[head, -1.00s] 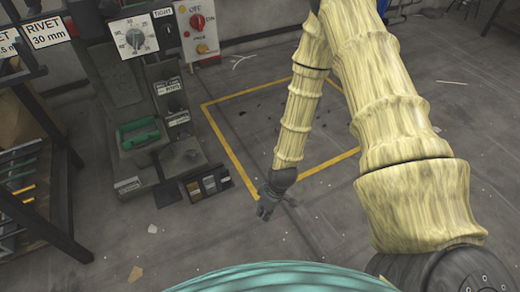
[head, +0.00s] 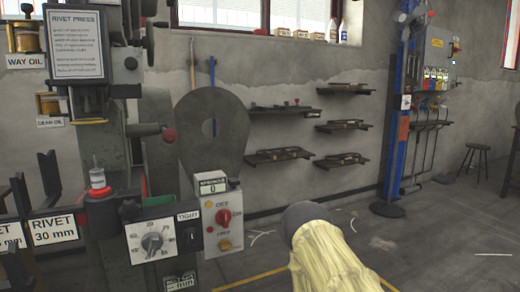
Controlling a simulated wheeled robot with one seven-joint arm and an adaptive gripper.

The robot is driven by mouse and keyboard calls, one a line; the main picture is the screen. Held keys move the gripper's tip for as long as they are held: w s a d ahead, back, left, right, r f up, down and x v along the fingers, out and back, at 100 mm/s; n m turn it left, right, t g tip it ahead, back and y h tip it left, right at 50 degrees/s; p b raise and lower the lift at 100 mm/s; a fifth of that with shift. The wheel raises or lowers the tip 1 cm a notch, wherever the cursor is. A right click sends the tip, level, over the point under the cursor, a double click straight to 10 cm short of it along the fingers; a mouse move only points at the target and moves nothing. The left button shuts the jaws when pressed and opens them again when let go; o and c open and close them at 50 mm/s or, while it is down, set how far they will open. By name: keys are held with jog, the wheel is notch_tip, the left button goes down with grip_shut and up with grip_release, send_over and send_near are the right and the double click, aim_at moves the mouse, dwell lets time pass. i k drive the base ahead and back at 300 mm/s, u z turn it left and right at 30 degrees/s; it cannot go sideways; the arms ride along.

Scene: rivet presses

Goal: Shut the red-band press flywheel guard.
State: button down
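A rivet press (head: 115,130) stands at the left of the head view, with a white "RIVET PRESS" sign (head: 75,43) on its upper part. A dark grey rounded plate (head: 207,155) with a hole stands upright just right of it. It may be the flywheel guard, but I cannot tell whether it is open or shut. My gripper is out of view. Only a pale yellow part of my arm (head: 325,260) with a dark grey end shows at the bottom.
A control box (head: 223,222) with a counter and red switch stands below the plate. A dial panel (head: 152,240) is left of it. Wall shelves (head: 345,124) hold parts. A blue post (head: 395,120) and a stool (head: 473,160) stand right. The right floor is mostly clear.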

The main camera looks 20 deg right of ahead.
aim_at(197, 154)
jog(key=z, duration=0.7)
jog(key=i, duration=1.05)
jog(key=z, duration=1.25)
jog(key=i, duration=0.7)
jog(key=u, duration=0.5)
jog(key=i, duration=0.75)
jog(key=u, duration=1.4)
jog(key=i, duration=1.1)
jog(key=u, duration=0.4)
